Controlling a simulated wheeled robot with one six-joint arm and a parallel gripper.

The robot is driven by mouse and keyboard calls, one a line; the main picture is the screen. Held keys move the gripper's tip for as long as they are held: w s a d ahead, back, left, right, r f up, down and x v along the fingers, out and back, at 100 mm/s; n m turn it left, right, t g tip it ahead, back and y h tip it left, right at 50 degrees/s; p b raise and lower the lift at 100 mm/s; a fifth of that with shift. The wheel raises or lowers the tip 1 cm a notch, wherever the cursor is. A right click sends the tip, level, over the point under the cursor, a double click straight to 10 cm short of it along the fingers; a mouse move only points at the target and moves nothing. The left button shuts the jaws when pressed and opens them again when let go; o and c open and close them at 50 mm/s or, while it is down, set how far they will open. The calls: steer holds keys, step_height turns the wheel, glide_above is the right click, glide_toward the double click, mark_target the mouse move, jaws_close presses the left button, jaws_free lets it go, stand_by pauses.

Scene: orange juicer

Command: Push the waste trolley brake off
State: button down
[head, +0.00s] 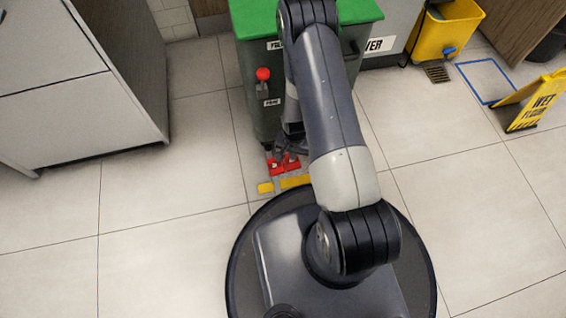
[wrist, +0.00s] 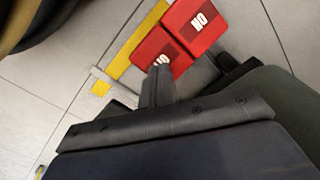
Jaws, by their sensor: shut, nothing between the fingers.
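The waste trolley (head: 262,112) is a dark green-grey bin with a bright green lid (head: 250,15), in front of my base in the head view. Two red brake pedals (head: 283,163) with white lettering sit low at its front. In the wrist view they are a nearer red pedal (wrist: 150,48) and a farther red pedal (wrist: 200,22). My gripper (wrist: 160,72) is shut and empty, its tips at the lower edge of the nearer pedal and overlapping its lettering. I cannot tell if they touch. In the head view my arm hides part of the trolley.
A yellow strip (head: 295,181) lies by the pedals. A red-knobbed lever (head: 263,75) is on the trolley's front. A grey cabinet (head: 60,90) stands left. A yellow mop bucket (head: 440,35) and wet-floor sign (head: 530,105) stand right. The tiled floor between is clear.

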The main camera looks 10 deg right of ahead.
steer(key=shift+f+b, duration=0.95)
steer(key=shift+f, duration=0.2)
stand_by(0.4)
steer(key=shift+r, duration=0.2)
steer(key=shift+r+p, duration=2.3)
steer(key=shift+r, duration=1.1)
step_height(320, 180, down, 7)
steer(key=b, duration=0.4)
steer(key=shift+f+b, duration=0.15)
steer(key=shift+b, duration=0.2)
steer(key=shift+r, duration=0.2)
